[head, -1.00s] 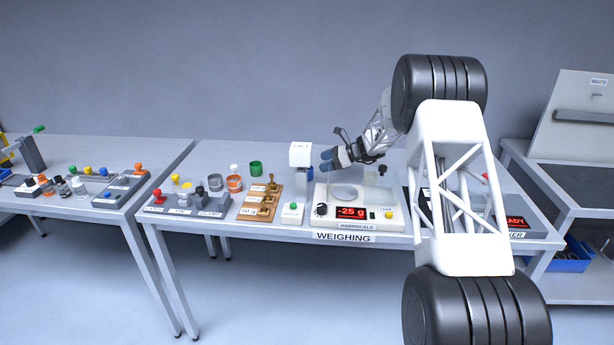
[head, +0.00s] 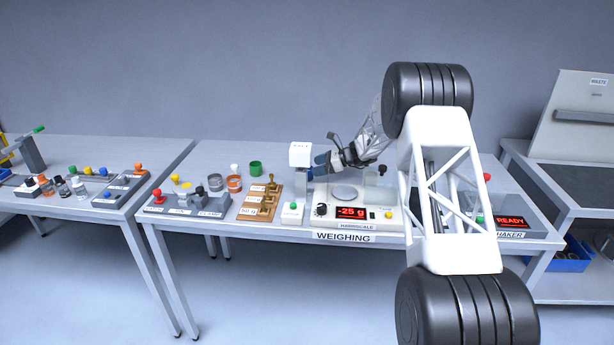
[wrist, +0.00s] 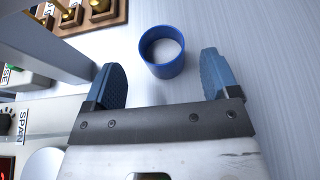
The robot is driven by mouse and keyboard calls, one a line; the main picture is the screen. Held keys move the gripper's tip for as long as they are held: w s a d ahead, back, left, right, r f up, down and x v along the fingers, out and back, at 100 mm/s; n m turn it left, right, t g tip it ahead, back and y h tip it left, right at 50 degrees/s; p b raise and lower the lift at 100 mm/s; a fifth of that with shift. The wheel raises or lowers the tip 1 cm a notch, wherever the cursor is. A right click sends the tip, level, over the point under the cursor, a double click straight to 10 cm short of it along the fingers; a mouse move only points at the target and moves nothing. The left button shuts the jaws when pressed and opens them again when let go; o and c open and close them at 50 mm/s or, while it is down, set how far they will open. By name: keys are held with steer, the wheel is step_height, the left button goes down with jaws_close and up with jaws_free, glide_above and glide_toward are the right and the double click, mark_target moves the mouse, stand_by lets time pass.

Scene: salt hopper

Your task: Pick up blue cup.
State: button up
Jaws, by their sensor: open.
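The blue cup (wrist: 149,67) stands on the table at the top middle of the wrist view, with its mouth toward the camera and a pale inside. My gripper (wrist: 162,75) is open, with one blue finger to the left and one to the right of the cup's line. The cup lies just ahead of the fingertips, centred between them and apart from both. In the head view, my gripper (head: 322,163) is behind the scale, beside the white salt hopper (head: 300,156). There the hopper and fingers largely hide the cup.
The scale (head: 385,193), reading -25 g, stands in front of my gripper. The wooden weight block (head: 249,207) is left of the hopper; it also shows in the wrist view (wrist: 108,17). The table right of the cup is clear in the wrist view.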

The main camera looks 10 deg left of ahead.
steer(key=shift+x, duration=2.6)
steer(key=shift+w, duration=0.1)
steer(key=c, duration=1.1)
steer(key=shift+o, duration=0.2)
steer(key=shift+d, duration=0.15)
steer(key=shift+d+r, duration=0.4)
steer(key=shift+r, duration=0.1)
steer(key=r+v, duration=0.1)
steer(key=v, duration=1.3)
steer(key=shift+r, duration=0.25)
